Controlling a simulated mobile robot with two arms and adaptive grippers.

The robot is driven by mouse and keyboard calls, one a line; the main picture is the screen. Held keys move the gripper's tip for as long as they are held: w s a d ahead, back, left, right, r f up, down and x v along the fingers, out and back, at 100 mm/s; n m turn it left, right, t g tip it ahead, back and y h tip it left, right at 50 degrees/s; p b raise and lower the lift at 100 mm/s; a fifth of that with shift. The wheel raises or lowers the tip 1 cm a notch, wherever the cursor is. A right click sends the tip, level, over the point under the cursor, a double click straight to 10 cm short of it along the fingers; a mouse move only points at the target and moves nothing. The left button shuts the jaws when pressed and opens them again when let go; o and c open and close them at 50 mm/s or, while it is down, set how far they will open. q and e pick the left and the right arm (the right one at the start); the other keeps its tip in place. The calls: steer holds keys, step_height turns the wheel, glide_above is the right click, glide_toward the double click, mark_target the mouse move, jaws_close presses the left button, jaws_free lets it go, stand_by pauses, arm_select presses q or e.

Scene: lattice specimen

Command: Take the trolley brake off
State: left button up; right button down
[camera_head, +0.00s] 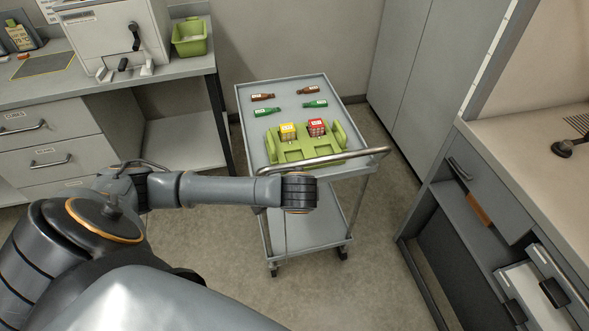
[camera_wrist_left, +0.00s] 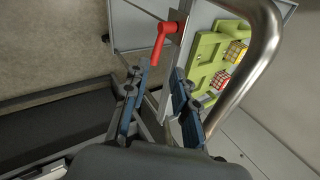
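The grey trolley (camera_head: 247,100) stands in the middle of the head view, its curved metal push handle (camera_head: 340,157) facing me. The handle (camera_wrist_left: 262,60) also shows at the right of the left wrist view. A red lever (camera_wrist_left: 162,42), apparently the brake, sits on the trolley's frame in that view, its free end angled towards my fingers. My left gripper (camera_wrist_left: 158,86) is open, with the lever's end just beyond and roughly between its fingertips; contact cannot be judged. In the head view my left wrist hides the lever and gripper. My right gripper is not in view.
On the trolley top are several small bottles (camera_head: 267,113) and a green holder (camera_head: 288,153) with yellow (camera_head: 288,132) and red (camera_head: 316,128) blocks. A drawer bench (camera_head: 50,145) stands left, a counter (camera_head: 530,140) right. Floor (camera_head: 375,260) is clear in front of the trolley.

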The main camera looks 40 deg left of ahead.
arm_select(q)
steer(key=x, duration=1.2)
steer(key=shift+f, duration=0.15)
jaws_close()
